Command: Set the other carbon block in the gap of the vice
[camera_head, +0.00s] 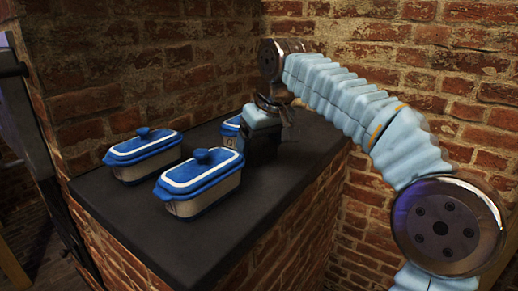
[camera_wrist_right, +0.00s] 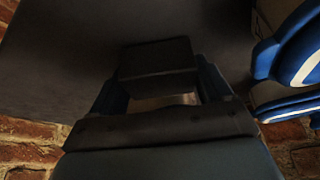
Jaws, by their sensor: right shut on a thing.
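My right gripper (camera_head: 268,128) hangs over the dark top at its back right edge, beside the rear jar. In the right wrist view my right gripper (camera_wrist_right: 160,82) is shut on a dark grey block, the carbon block (camera_wrist_right: 158,58), held between its two blue fingers. The block is too dark in the head view to tell from the gripper and the shadow. Whether it touches the top cannot be told. I cannot make out a vice or its gap in either view. My left gripper is not in view.
Two blue-lidded cream jars stand on the dark counter top (camera_head: 150,215): one at the left (camera_head: 142,158), one in the middle (camera_head: 200,185). A third jar (camera_head: 230,132) is partly hidden behind. Brick walls close the back and right. The front of the top is bare.

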